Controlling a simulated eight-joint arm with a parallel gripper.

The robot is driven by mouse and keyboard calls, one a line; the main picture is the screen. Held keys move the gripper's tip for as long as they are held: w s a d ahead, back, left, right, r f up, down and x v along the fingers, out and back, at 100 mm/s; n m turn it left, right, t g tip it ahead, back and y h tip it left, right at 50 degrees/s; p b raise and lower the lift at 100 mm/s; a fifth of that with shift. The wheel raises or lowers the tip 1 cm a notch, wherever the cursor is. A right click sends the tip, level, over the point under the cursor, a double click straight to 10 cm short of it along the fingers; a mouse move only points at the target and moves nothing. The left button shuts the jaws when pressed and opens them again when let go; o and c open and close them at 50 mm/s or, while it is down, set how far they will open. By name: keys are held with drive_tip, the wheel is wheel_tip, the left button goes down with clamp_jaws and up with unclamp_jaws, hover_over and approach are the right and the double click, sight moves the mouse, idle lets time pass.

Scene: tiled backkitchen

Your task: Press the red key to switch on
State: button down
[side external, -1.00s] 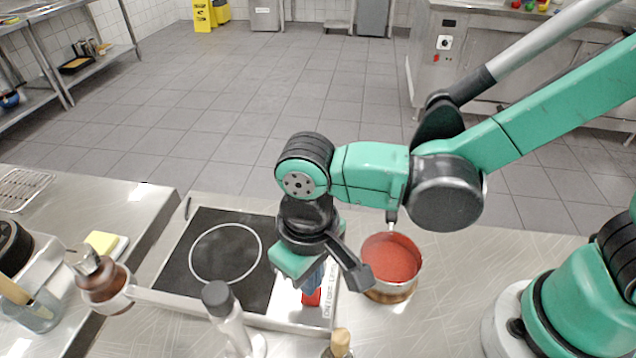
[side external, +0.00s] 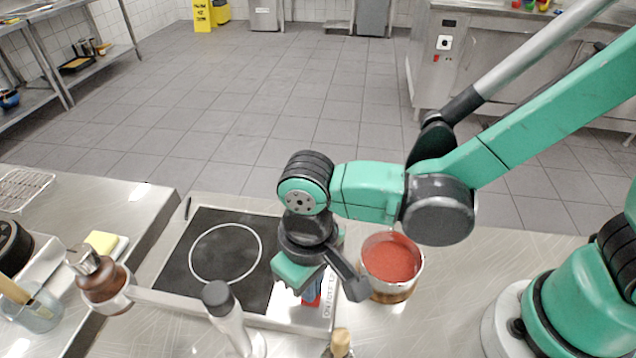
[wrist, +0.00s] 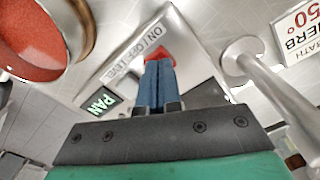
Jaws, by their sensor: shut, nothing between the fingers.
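The red key (side external: 312,300) sits on the right-hand control strip of the black induction hob (side external: 228,255). In the wrist view the red key (wrist: 158,52) shows just beyond my fingertips, beside a label reading ON/OFF LEVEL (wrist: 140,48). My gripper (side external: 308,292) points down over the key. In the wrist view its two blue fingers (wrist: 159,66) are together with nothing between them, and their tips overlap the key's near edge. The fingers hide part of the key. I cannot tell whether they touch it or whether it is pressed down.
A pot of red sauce (side external: 390,262) stands just right of the hob, close to my wrist. A small PAN display (wrist: 97,104) shows near the fingers.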

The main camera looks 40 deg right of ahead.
drive_tip(key=shift+r, duration=3.5)
drive_tip(key=w+d+r+m+t, duration=0.1)
drive_tip(key=w+d+t, duration=0.1)
drive_tip(key=d, duration=0.8)
drive_tip(key=w+d+r+m+t, duration=0.2)
drive_tip(key=d+t, duration=0.3)
drive_tip(key=d, duration=0.4)
drive_tip(key=shift+d, duration=0.35)
